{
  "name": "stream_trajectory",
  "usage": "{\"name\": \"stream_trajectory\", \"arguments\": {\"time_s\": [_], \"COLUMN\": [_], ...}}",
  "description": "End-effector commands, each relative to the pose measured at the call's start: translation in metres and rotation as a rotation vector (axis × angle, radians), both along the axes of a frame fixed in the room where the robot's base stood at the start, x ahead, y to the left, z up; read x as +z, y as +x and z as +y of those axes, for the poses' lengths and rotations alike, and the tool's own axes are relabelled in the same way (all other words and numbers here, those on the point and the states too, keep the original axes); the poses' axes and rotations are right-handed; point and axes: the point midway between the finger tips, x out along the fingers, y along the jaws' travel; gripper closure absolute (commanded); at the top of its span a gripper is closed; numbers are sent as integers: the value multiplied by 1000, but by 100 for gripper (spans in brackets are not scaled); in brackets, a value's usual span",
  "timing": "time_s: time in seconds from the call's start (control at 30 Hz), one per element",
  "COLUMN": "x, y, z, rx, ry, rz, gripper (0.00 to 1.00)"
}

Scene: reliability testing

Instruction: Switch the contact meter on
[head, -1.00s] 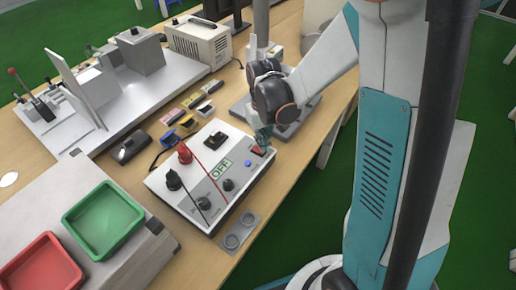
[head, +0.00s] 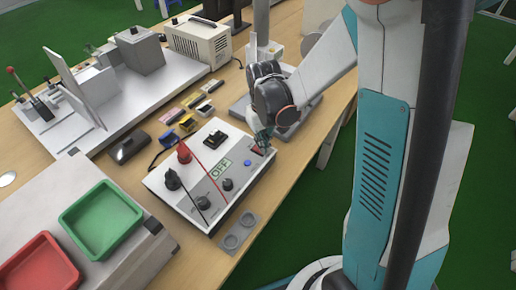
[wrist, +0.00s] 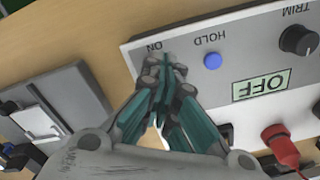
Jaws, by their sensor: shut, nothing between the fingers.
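The contact meter (head: 197,212) is a light grey box on the bench, and its display (head: 221,169) reads OFF. The display also reads OFF in the wrist view (wrist: 264,86). In the wrist view the shut fingertips (wrist: 163,62) are over the panel beside the ON label (wrist: 155,47) and hide the switch. I cannot tell whether they touch it. A blue button (wrist: 212,61) marked HOLD is beside them.
Red and black plugs with leads stand on the meter, near black knobs (head: 226,184). A grey plate with two round wells (head: 238,232) lies in front. Green (head: 75,222) and red trays are at left. A grey stand base lies behind my gripper.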

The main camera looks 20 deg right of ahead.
Motion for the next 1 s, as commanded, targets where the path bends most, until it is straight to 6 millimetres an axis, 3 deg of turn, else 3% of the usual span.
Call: {"name": "stream_trajectory", "arguments": {"time_s": [0.77, 1.0], "x": [-11, -5], "y": [0, 0], "z": [0, 0], "rx": [0, 0], "ry": [0, 0], "rz": [0, 0], "gripper": [100, 100]}}
